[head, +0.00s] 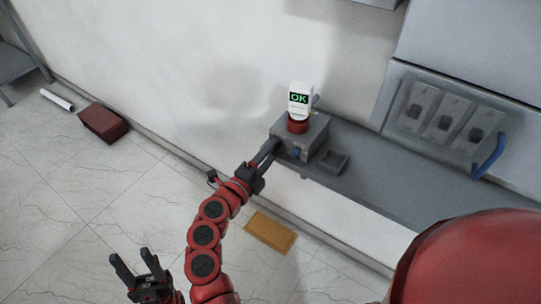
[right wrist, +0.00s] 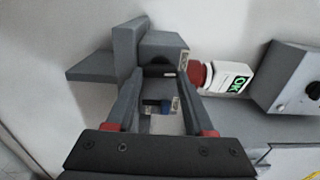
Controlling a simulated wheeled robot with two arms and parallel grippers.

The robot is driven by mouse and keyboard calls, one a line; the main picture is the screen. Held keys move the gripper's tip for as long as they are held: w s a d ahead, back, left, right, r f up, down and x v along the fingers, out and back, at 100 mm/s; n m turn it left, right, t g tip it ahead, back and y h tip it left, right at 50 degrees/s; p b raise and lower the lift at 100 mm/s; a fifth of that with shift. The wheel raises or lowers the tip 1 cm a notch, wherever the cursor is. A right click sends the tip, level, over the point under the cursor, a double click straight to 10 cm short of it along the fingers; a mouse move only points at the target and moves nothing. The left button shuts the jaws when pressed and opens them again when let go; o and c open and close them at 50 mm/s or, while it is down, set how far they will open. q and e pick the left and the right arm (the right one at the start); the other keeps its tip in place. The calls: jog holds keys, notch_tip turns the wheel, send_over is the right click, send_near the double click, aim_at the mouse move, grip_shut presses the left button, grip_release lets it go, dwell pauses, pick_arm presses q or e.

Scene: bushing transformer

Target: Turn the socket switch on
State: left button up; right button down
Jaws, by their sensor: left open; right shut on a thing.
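A grey socket box (head: 308,136) stands on the grey ledge against the wall, with a red-and-white plug showing a green "OK" (head: 299,99) on top. A small blue part (head: 295,153) is on its front; it also shows in the right wrist view (right wrist: 158,106). My right gripper (head: 271,149) is at the box's front left. In the right wrist view its fingertips (right wrist: 163,74) close on a dark part of the box, apparently the socket switch, mostly hidden between them. My left gripper (head: 138,268) is open and empty, low over the floor, far from the box.
A small open grey tray (head: 331,163) adjoins the box on the right. A panel with several switches (head: 443,115) and a blue handle (head: 489,157) is farther right. A dark red block (head: 104,122) and a yellow-brown board (head: 270,232) lie on the floor.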

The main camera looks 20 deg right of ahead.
jog(key=shift+w+a+r, duration=0.1)
jog(key=shift+w+a, duration=0.1)
jog(key=shift+a, duration=0.1)
